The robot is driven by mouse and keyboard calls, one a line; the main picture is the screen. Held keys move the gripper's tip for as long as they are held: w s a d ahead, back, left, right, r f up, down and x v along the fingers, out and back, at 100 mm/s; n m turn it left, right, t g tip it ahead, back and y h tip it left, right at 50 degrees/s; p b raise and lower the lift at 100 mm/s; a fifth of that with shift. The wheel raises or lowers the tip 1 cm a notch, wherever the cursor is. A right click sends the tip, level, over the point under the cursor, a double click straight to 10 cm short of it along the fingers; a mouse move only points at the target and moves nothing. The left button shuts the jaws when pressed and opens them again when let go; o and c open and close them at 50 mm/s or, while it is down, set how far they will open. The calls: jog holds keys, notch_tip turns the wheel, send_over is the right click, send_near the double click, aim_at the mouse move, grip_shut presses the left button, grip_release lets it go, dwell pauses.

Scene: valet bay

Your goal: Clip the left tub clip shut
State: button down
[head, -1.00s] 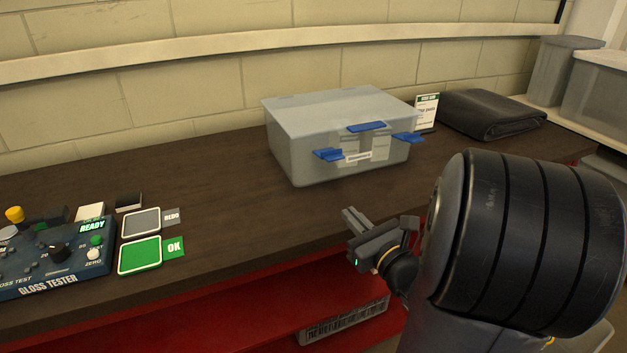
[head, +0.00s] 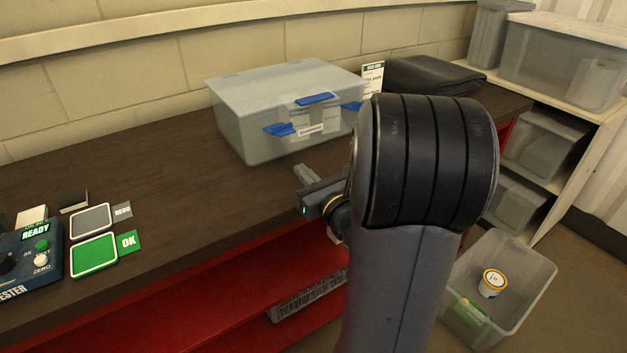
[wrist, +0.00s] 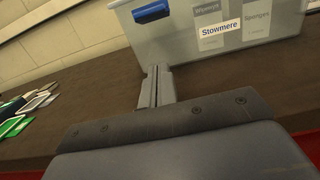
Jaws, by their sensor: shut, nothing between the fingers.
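The clear tub (head: 240,125) stands closed on the dark bench, with blue clips on its near side. The left tub clip (head: 279,129) sticks outward from the wall like a raised flap, and it also shows at the top of the wrist view (wrist: 151,11). The middle clip (head: 314,98) sits at the lid's edge, and the right clip (head: 352,106) is partly hidden behind my arm. My gripper (head: 304,172) is shut and empty, in front of the tub and below the left clip, apart from it. In the wrist view its closed fingertips (wrist: 157,70) point toward the tub.
A gloss tester (head: 30,250) and the REDO and OK pads (head: 94,254) lie at the bench's left. A folded dark cloth (head: 432,75) and a small sign (head: 372,80) are beyond the tub. An open bin (head: 530,270) stands on the floor at right.

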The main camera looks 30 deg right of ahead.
aim_at(280, 129)
jog(key=w, duration=0.4)
jog(key=shift+a+r, duration=0.1)
jog(key=shift+r, duration=0.05)
jog(key=r, duration=0.1)
jog(key=r+p, duration=0.1)
jog(key=shift+w+r, duration=0.3)
jog(key=shift+w, duration=0.1)
jog(key=shift+w+r+p, duration=0.1)
jog(key=shift+r+p, duration=0.3)
jog(key=shift+r, duration=0.3)
jog(key=shift+r+p, duration=0.1)
jog(key=shift+p, duration=0.2)
jog(key=shift+r+g+p, duration=0.2)
jog(key=shift+g+p, duration=0.1)
jog(key=shift+p, duration=0.25)
